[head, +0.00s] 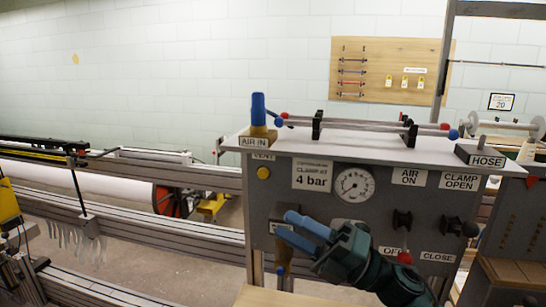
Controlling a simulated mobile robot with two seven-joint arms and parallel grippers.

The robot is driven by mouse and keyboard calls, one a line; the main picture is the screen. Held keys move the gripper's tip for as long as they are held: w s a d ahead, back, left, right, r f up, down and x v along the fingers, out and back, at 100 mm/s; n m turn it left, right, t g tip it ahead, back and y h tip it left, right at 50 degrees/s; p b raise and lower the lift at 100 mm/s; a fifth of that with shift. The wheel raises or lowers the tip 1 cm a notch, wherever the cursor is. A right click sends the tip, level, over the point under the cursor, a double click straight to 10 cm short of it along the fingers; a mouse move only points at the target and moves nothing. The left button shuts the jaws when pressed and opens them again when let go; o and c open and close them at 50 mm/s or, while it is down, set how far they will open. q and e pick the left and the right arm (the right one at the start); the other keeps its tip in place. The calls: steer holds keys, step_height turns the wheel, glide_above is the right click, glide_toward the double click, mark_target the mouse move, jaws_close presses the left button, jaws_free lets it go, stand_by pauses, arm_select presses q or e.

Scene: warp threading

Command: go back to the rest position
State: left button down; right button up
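My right gripper (283,225) reaches in from the lower right, in front of the grey control panel (285,188). Its two blue fingers point left and stand apart, with nothing visible between them. Behind the fingertips is a small labelled box on the panel, partly hidden by them. A blue-topped brass fitting (258,108) stands upright at the AIR IN label on the panel's top left. My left gripper is not in view.
The panel carries a round gauge (354,185), dark knobs (402,219) and a red-tipped lever (404,257). Rods with red and blue ends lie across its top. Loom rails and a white roller (100,190) fill the left.

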steer(key=s+d+f+m+t+h, duration=0.1)
steer(key=d+f+m+t+h, duration=0.2)
steer(key=f+m+t+h, duration=0.55)
steer(key=s+d+f+m+t+h, duration=0.1)
steer(key=d+f+m+t+h, duration=0.25)
steer(key=f+m, duration=0.9)
steer(key=s+d+f+m+g+h, duration=0.2)
steer(key=s+f+m+g+h, duration=0.1)
steer(key=s+f+m, duration=0.3)
steer(key=s+d+f+m+g+h, duration=0.2)
steer(key=s+f+m, duration=0.4)
steer(key=s+f, duration=0.3)
steer(key=s+g+h, duration=0.1)
steer(key=g, duration=0.1)
steer(key=shift+f+m+g+h, duration=0.3)
steer(key=shift+f+m, duration=0.05)
steer(key=shift+m, duration=0.05)
steer(key=shift+s, duration=0.1)
